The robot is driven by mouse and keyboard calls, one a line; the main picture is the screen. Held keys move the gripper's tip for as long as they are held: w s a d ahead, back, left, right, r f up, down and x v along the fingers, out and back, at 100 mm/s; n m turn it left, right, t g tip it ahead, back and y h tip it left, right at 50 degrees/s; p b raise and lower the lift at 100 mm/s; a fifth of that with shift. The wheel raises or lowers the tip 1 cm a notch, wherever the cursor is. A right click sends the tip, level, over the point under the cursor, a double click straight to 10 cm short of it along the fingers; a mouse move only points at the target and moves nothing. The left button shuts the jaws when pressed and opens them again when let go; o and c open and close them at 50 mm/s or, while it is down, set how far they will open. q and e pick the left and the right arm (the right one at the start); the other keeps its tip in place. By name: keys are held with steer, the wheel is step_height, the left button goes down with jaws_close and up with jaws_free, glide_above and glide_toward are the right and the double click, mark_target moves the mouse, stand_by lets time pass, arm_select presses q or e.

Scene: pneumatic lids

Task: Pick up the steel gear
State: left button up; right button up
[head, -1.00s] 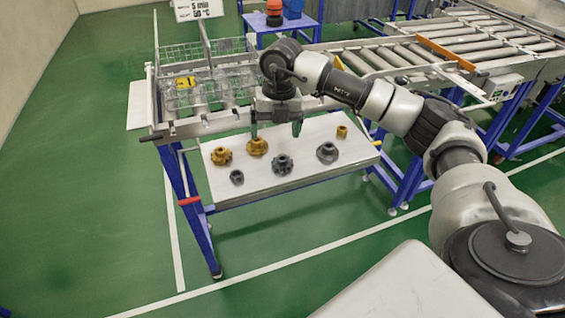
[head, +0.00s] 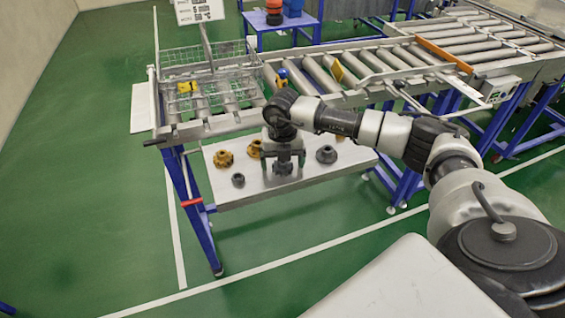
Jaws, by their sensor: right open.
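The steel gear (head: 283,169) is a dark grey toothed part in the middle of the white shelf, partly covered from above by my right gripper. My right gripper (head: 284,160) points straight down over it. Its two fingers are apart, one to each side of the gear, and low near the shelf. I cannot tell whether they touch the gear. The left gripper is not in view.
On the white shelf (head: 222,194) stand brass gears (head: 223,159), a small grey part (head: 238,180) and a grey flanged part (head: 326,154). Behind are a wire basket (head: 180,98) and a roller conveyor (head: 400,58).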

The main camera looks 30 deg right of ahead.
steer(key=shift+f, duration=0.15)
steer(key=c, duration=1.2)
